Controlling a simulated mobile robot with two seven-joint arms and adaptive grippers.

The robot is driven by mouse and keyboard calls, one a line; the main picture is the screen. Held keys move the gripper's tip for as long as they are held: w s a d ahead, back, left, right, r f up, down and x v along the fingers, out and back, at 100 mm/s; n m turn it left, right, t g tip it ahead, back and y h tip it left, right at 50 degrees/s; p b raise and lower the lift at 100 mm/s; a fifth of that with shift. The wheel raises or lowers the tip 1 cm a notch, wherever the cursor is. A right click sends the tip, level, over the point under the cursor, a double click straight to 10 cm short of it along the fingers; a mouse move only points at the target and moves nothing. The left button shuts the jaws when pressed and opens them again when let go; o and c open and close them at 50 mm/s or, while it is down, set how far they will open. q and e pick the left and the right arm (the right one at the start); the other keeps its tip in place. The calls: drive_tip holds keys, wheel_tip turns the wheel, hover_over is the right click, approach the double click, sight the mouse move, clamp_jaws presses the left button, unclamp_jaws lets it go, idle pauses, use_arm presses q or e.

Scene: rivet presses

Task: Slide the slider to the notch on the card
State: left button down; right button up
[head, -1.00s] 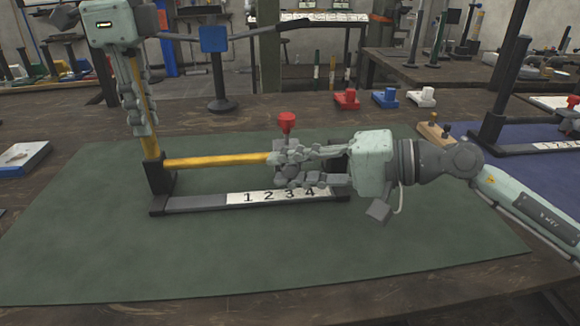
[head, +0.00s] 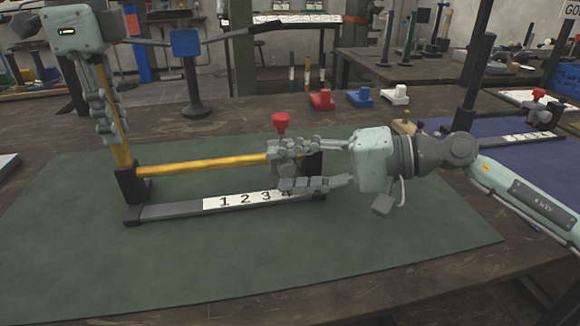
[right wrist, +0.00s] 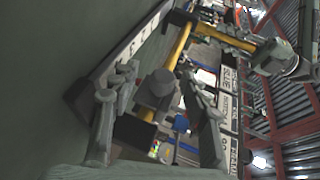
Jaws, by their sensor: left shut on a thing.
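The slider, a grey block (head: 284,165) with a red knob (head: 281,121), sits on the horizontal yellow rail (head: 205,166) near its right end. A white number strip (head: 231,201) with 1 to 4 lies below; the 4 is partly hidden by my right gripper. My right gripper (head: 285,168) has its fingers spread around the slider block. In the right wrist view the grey block (right wrist: 157,88) stands between the spread fingers, with gaps visible. My left gripper (head: 112,135) is shut on the upright yellow post (head: 122,155) at the left. I cannot make out a card with a notch.
The press stands on a green mat (head: 150,265), clear in front. Red (head: 321,98), blue (head: 360,97) and white (head: 395,95) blocks stand behind. A blue mat (head: 490,160) with another press lies right. A blue square on a stand (head: 185,43) is behind.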

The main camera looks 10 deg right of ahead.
drive_tip(key=v, duration=1.2)
idle(0.6)
